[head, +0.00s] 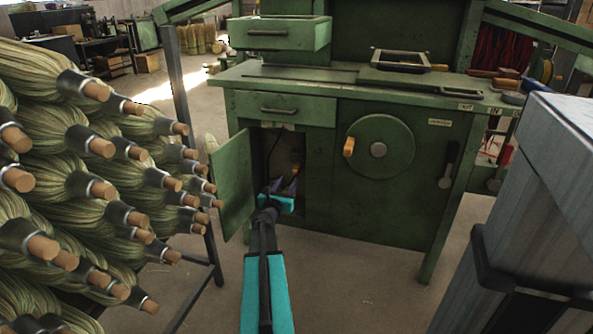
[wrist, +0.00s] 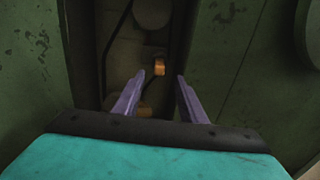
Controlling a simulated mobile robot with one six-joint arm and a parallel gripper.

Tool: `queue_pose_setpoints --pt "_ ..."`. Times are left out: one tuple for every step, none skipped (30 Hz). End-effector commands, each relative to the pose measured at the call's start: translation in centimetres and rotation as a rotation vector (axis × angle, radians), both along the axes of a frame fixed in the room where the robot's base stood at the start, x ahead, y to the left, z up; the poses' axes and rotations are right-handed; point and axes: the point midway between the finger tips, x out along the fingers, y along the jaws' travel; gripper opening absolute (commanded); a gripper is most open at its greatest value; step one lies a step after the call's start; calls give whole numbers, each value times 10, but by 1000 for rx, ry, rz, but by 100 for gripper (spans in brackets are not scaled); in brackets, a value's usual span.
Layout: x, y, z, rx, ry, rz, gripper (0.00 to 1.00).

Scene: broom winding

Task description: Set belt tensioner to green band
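My gripper (head: 284,186) is at the opening of the low cabinet in the green machine. In the wrist view my gripper (wrist: 161,78) has its two purple fingers apart, with nothing between them. Inside the dim cabinet, a small orange part (wrist: 160,66) shows just beyond the fingertips. A second orange-brown part (wrist: 145,112) is lower, partly hidden behind the left finger. A dark round part (wrist: 152,12) is at the top of the wrist view. I cannot tell which of these belongs to the belt tensioner. No green band can be made out inside.
The cabinet door (head: 233,184) stands open on the left. A round green wheel with an orange handle (head: 348,147) is on the machine front to the right. A rack of brooms (head: 105,190) fills the left side. A grey metal-looking body (head: 540,190) stands at right.

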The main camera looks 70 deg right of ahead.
Motion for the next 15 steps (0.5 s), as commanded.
queue_pose_setpoints --pt "0 -6 -1 0 0 -1 38" --pt "0 -9 -1 0 0 -1 38" --pt "1 -13 -1 -1 0 -2 38" --pt "0 -16 -1 -1 0 -2 38" --pt "0 -19 -1 -1 0 -2 38" --pt "1 -23 -1 -1 0 -3 38" --pt "1 -26 -1 -1 0 -3 38" --pt "1 -29 -1 -2 0 -3 38" --pt "1 -33 -1 -2 0 -3 38" --pt "1 -36 -1 -1 -1 -2 38" --pt "2 -39 -1 -1 -1 -2 38" --pt "2 -43 -1 -1 -1 -2 38" --pt "2 -45 -1 -1 -1 -2 38" --pt "2 -48 -1 -1 -1 -2 38" --pt "3 -52 -1 0 -1 -2 38"
